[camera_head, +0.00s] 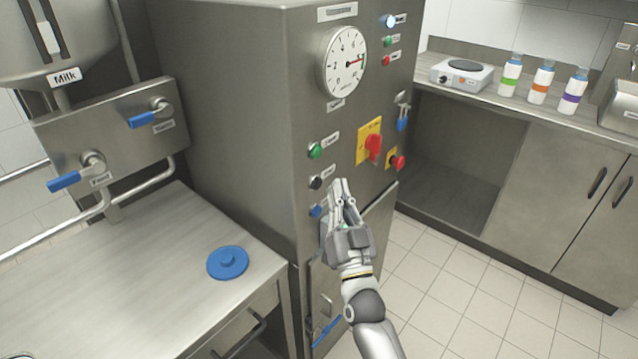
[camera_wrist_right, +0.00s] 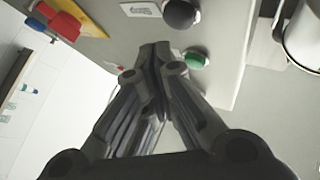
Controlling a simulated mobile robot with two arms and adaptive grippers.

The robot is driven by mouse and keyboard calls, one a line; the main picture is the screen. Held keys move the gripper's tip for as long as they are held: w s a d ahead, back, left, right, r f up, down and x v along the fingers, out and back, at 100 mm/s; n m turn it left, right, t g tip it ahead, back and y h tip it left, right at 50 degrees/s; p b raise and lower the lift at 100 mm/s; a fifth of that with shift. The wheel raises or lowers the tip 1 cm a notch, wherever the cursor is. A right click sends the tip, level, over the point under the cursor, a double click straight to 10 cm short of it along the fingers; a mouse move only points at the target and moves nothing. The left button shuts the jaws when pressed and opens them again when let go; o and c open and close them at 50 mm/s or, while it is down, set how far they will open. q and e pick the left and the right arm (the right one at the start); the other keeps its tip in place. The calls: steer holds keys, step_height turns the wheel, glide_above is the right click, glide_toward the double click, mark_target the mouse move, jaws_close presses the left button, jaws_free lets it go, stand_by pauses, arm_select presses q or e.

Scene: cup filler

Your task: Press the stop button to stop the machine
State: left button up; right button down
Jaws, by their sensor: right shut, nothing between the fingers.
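The machine's steel cabinet (camera_head: 225,110) has a column of buttons on its front: a green button (camera_head: 315,151), a black button (camera_head: 316,183) and a blue button (camera_head: 316,211). Their labels are too small to read, so I cannot tell which says stop. A red knob (camera_head: 372,145) on a yellow plate and a red mushroom button (camera_head: 397,163) are to the right. My right gripper (camera_head: 342,186) is shut and empty, in front of the panel, just right of the black button in the picture. The right wrist view shows its fingertips (camera_wrist_right: 156,48) near the black button (camera_wrist_right: 181,13) and green button (camera_wrist_right: 195,60); contact is unclear.
A gauge (camera_head: 344,62) and small buttons are higher on the cabinet. Valves with blue handles (camera_head: 143,121) and a counter with a blue lid (camera_head: 228,263) are at left. A hot plate (camera_head: 461,74) and several bottles stand on the back counter. Tiled floor is clear at right.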

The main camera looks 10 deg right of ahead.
steer(key=s+d, duration=0.1)
steer(key=s, duration=0.1)
steer(key=s+d+p, duration=0.1)
steer(key=d, duration=0.1)
steer(key=shift+s+r, duration=0.1)
steer(key=shift+s, duration=0.3)
stand_by(0.5)
